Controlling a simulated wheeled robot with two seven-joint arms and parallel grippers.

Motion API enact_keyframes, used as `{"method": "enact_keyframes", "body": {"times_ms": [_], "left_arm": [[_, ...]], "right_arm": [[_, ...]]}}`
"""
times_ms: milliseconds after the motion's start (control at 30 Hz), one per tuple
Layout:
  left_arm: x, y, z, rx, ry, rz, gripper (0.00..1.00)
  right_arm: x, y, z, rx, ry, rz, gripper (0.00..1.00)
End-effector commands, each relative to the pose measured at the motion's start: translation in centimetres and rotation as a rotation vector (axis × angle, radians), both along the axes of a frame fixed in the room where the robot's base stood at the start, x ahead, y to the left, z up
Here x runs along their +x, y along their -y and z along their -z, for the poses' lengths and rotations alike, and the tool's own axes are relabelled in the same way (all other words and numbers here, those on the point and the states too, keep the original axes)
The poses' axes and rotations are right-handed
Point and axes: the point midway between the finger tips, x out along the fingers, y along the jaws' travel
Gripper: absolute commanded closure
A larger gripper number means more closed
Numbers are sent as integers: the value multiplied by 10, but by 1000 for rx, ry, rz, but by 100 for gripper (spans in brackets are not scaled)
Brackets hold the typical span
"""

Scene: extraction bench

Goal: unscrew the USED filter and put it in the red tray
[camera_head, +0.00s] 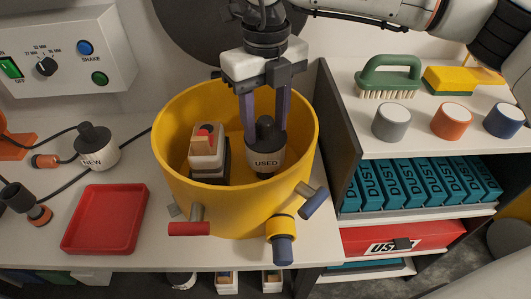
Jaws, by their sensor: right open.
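The USED filter (266,158) is a white-labelled cylinder with a black knob on top. It stands inside the yellow tub (168,165), right of the middle. My right gripper (265,128) reaches down into the tub from above. Its two long fingers are apart, on either side of the black knob; I cannot tell whether they touch it. The red tray (105,218) lies empty on the bench left of the tub. My left gripper is not in view.
The NEW filter (97,148) stands on the bench behind the tray, with cables near it. A block-like unit (208,150) with a red part stands inside the tub. Handles and a blue-ended fitting (282,240) stick out at the tub's front. A shelf on the right holds brushes and coloured cylinders.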

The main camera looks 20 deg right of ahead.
Motion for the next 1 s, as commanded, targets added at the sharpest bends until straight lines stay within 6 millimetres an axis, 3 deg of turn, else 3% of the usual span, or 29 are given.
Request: {"method": "enact_keyframes", "body": {"times_ms": [433,1000], "left_arm": [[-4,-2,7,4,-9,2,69],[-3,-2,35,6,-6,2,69]], "right_arm": [[0,0,3,0,0,62,56],[0,0,4,1,1,951,56]]}}
